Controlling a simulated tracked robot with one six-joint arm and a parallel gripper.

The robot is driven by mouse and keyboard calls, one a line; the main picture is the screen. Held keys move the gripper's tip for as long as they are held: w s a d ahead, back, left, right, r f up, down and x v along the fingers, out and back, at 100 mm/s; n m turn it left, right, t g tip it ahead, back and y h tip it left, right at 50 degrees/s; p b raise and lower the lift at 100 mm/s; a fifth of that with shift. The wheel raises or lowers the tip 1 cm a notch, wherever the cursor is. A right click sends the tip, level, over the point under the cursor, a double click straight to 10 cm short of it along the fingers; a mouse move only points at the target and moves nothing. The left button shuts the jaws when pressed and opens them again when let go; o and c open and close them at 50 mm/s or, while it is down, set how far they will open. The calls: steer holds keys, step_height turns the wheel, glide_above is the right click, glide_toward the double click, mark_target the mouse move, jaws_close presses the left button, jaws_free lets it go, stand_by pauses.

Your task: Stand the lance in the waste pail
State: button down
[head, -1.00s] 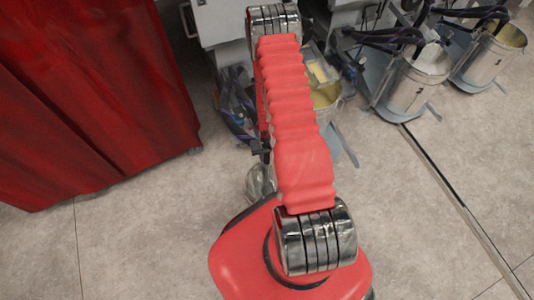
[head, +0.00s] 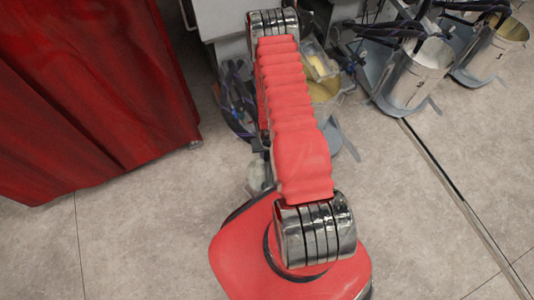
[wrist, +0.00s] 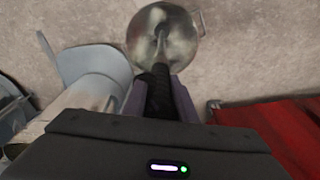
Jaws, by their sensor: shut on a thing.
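In the wrist view my gripper (wrist: 158,92) is shut on the black grip of the lance (wrist: 159,82). The lance's thin shaft points away from me, over the mouth of the round metal waste pail (wrist: 146,24). The shaft's far end lines up with the inside of the pail; I cannot tell how deep it reaches. In the head view my red-covered arm hides the gripper and most of the lance. The pail (head: 255,176) shows only partly there, on the floor left of the arm.
A red curtain (head: 95,90) hangs at left, also at right in the wrist view (wrist: 285,125). A blue-grey stand (wrist: 92,62) with a bucket is left of the pail in the wrist view. Numbered buckets (head: 418,75) stand at the upper right. The floor at lower right is clear.

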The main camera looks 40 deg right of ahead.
steer(key=shift+f, duration=0.95)
steer(key=c, duration=1.4)
jaws_free()
steer(key=shift+o, duration=0.2)
step_height(320, 180, up, 14)
steer(key=s+a, duration=0.1)
steer(key=shift+s+f, duration=0.25)
steer(key=shift+s, duration=0.15)
